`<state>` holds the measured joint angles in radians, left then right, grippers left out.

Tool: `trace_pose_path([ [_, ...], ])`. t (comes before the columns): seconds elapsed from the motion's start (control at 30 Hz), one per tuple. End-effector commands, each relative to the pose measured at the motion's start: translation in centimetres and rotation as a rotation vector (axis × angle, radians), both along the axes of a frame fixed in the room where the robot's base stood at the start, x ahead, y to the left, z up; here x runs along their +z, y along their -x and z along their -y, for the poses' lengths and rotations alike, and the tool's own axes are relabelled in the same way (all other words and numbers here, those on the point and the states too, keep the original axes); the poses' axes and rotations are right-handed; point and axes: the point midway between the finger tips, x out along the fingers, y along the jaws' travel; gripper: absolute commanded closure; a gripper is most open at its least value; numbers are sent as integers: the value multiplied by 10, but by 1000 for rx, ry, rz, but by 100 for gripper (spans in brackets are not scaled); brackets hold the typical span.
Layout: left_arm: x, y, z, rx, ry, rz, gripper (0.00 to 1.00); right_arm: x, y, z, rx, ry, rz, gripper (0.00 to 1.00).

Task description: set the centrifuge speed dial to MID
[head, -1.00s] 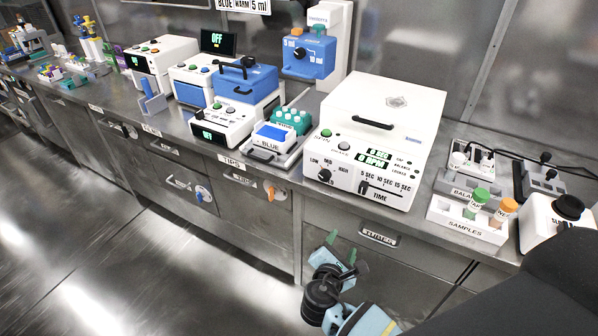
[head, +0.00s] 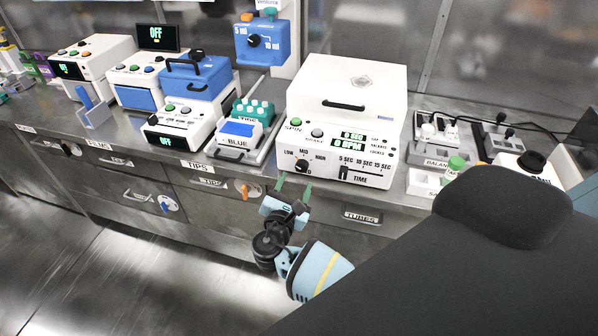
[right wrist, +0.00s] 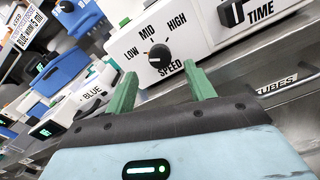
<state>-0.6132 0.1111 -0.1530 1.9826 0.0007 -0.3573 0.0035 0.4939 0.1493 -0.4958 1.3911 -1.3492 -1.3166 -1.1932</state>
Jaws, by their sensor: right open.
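The white centrifuge (head: 345,95) stands on the counter, its front panel facing me. Its black speed dial (head: 302,166) sits at the panel's lower left, among the LOW, MID and HIGH labels. The dial also shows large in the right wrist view (right wrist: 159,56), above the word SPEED; I cannot surely tell which label its mark points to. My right gripper (head: 293,187) is open, its green fingertips just below and in front of the dial. In the right wrist view the two fingers (right wrist: 158,82) are spread, with nothing between them. My left gripper is not in view.
The TIME slider (head: 344,172) is right of the dial. A tray with a blue block (head: 238,129) stands left of the centrifuge, and a green-capped tube (head: 456,164) stands right. The TUBES drawer label (head: 362,217) is below. The floor in front is clear.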

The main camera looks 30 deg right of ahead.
Motion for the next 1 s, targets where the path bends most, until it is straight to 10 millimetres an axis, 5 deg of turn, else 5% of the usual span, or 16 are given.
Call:
trace_pose_path([
  [0.3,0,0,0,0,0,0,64,0,-28,33,-1,0,0,46],
  [0.7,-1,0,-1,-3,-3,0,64,0,-34,40,0,-1,-1,46],
  [1.0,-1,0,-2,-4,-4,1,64,0,-34,40,0,-1,-1,83],
])
